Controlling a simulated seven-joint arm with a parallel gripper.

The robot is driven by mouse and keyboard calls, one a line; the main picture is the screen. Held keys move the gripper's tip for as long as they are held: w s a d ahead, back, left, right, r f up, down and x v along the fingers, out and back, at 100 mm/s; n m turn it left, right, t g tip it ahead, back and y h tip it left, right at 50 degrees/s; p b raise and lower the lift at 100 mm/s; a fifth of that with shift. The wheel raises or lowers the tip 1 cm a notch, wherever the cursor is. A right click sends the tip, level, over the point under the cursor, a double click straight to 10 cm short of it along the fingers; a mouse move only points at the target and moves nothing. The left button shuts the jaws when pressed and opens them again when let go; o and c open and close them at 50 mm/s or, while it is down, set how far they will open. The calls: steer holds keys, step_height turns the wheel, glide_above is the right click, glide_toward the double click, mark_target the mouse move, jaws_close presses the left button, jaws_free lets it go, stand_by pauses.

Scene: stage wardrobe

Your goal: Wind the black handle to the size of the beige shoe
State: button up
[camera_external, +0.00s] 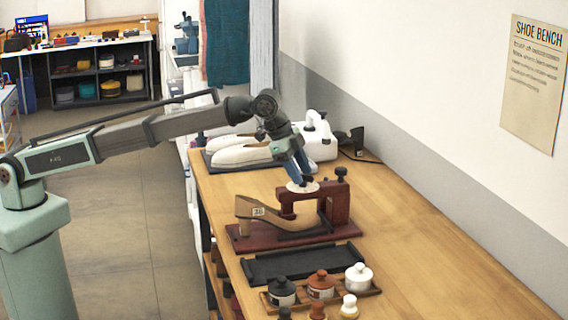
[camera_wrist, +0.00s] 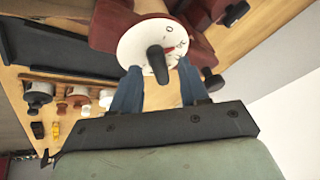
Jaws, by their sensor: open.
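The black handle (camera_wrist: 157,58) sits at the middle of a round white dial (camera_wrist: 138,42) with dark marks and a small red mark near the handle; I cannot read the marks surely. In the external view the dial (camera_external: 301,187) is on top of a dark red clamp stand (camera_external: 334,203). The beige shoe (camera_external: 282,216) stands in the stand, with a white tag (camera_external: 258,211) that seems to read 38. My gripper (camera_wrist: 158,76) is open, its blue fingers on either side of the handle. I cannot tell if they touch it. In the external view my gripper (camera_external: 299,176) is just above the dial.
A black tray (camera_external: 302,264) lies in front of the stand. Several lidded jars, including a white one (camera_external: 358,277), stand near the front. Cream shoes (camera_external: 240,154) and a white machine (camera_external: 318,140) are behind. The bench's right side (camera_external: 420,270) is clear, beside the wall.

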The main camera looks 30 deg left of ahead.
steer(key=v, duration=1.3)
steer(key=shift+r, duration=0.35)
steer(key=shift+a, duration=0.1)
